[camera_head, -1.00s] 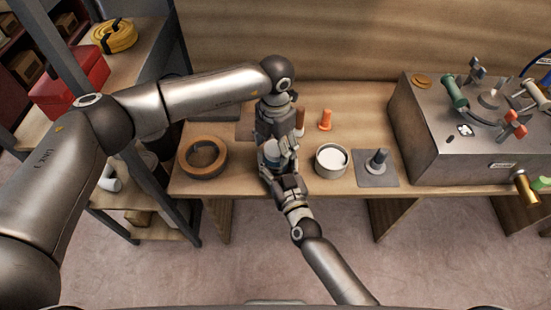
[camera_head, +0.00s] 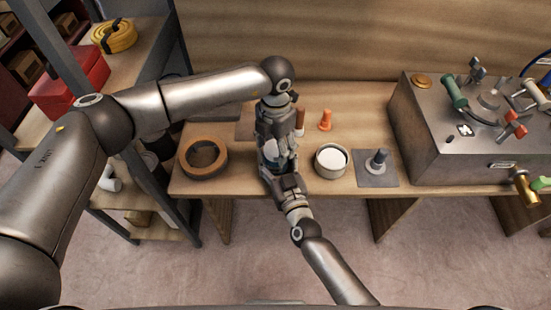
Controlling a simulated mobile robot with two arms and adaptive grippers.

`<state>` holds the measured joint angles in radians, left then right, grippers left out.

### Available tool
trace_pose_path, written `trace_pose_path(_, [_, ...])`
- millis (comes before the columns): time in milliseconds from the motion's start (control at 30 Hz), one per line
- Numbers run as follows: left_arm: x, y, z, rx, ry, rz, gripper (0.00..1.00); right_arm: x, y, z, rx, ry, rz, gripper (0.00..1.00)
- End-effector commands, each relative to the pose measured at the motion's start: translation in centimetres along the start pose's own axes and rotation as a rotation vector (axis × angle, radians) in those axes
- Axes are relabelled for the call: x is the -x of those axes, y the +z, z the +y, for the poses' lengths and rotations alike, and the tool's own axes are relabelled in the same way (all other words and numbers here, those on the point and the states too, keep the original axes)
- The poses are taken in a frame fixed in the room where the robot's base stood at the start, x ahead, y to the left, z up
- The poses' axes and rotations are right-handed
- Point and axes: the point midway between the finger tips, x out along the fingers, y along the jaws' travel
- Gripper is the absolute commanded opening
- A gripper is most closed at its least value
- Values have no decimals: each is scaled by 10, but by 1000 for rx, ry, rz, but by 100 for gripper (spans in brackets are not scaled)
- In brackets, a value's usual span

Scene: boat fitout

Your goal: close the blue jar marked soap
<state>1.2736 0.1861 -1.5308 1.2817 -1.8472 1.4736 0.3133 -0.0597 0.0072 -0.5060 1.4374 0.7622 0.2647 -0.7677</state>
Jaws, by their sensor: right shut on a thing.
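A pale bluish jar (camera_head: 271,151) stands near the front edge of the wooden bench, mostly hidden between my two grippers. Its label cannot be read, and I cannot see whether a lid is on it. My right gripper (camera_head: 272,165) comes from the front and is shut on the jar, low on its side. My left gripper (camera_head: 276,139) points down from above at the jar's top. Its fingers are largely hidden and I cannot tell whether they are open or shut.
A white-topped round tin (camera_head: 331,160) stands close to the right, with a grey fitting (camera_head: 376,161) beyond it. A brown ring (camera_head: 202,157) lies to the left. An orange piece (camera_head: 325,119) stands behind. A metal console (camera_head: 460,145) fills the bench's right end.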

Motion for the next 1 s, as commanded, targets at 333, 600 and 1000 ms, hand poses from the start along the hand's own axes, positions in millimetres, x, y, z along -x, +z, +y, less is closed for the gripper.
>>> trace_pose_path(333, [0, 0, 0, 1, 0, 0, 76, 0, 0, 0, 0, 0, -1, 0])
trace_pose_path(600, [24, 1, 1, 1, 1, -4, 76, 0, 0, 0, 0, 0, -1, 0])
trace_pose_path(1000, [103, 1, 1, 1, 1, -3, 76, 0, 1, 0, 0, 0, -1, 0])
